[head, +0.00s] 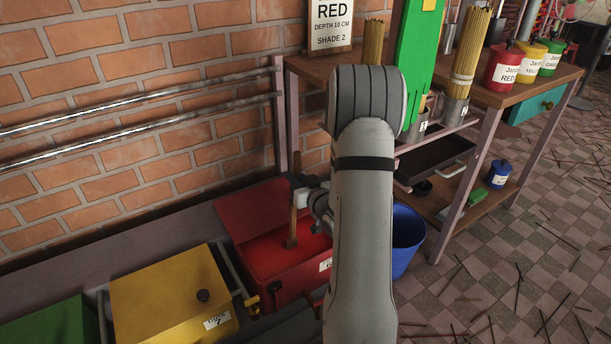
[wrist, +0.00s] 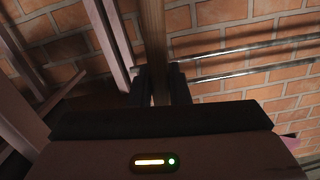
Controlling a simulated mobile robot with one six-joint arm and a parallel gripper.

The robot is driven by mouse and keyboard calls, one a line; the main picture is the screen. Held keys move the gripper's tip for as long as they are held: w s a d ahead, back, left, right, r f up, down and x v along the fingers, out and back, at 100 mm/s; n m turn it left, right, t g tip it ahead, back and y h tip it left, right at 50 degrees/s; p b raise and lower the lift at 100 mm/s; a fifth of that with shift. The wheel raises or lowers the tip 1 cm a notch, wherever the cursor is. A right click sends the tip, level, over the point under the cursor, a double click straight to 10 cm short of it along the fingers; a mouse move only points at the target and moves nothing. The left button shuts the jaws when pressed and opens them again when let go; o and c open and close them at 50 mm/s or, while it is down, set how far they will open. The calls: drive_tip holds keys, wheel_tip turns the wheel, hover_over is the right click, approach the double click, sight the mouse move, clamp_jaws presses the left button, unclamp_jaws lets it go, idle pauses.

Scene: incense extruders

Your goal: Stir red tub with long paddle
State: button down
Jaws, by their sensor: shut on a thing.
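The red tub (head: 262,272) stands open on the low bench against the brick wall, with red liquid (head: 275,254) inside. My gripper (head: 305,196) is above the tub and shut on the wooden handle of the long paddle (head: 293,215). The paddle is upright and its lower end is at the red liquid; how deep it sits I cannot tell. In the wrist view the paddle shaft (wrist: 154,45) runs up between my gripper's dark fingers (wrist: 160,88). My arm hides the right part of the tub.
A lidded yellow tub (head: 165,300) and a green tub (head: 50,325) stand to the left. A blue bucket (head: 407,240) is right of the red tub. A wooden workbench (head: 485,85) stands behind. Metal rails (head: 140,112) run along the wall.

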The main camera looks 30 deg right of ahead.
drive_tip(key=shift+a+r+p, duration=0.1)
drive_tip(key=shift+r+p, duration=4.3)
drive_tip(key=shift+r, duration=2.45)
wheel_tip(320, 180, up, 7)
drive_tip(key=p, duration=0.4)
